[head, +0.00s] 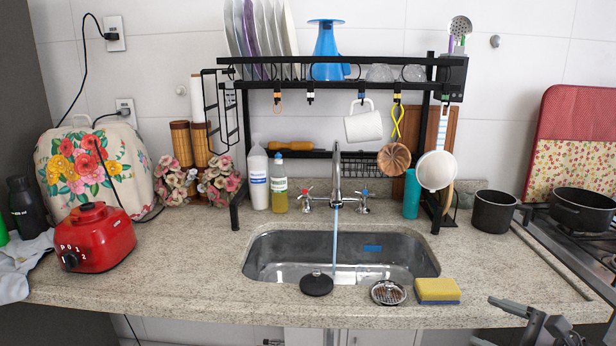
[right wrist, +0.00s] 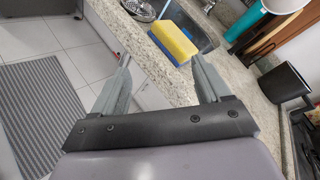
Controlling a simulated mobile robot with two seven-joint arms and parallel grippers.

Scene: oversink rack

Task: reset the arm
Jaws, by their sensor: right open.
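My right gripper (head: 527,314) shows at the bottom right of the head view, by the counter's front edge. In the right wrist view my right gripper (right wrist: 161,60) has its two grey fingers spread apart with nothing between them. A yellow and blue sponge (head: 437,290) lies on the counter to the left of the gripper in the head view. The sponge also shows beyond the fingertips in the wrist view (right wrist: 174,40), apart from them. My left gripper is not in view.
The granite counter (head: 180,290) holds a steel sink (head: 300,258) under a black rack (head: 240,150) with dishes and hanging utensils. A black pot (head: 494,211) and the stove stand at the right. A red blender base (head: 95,240) is at the left.

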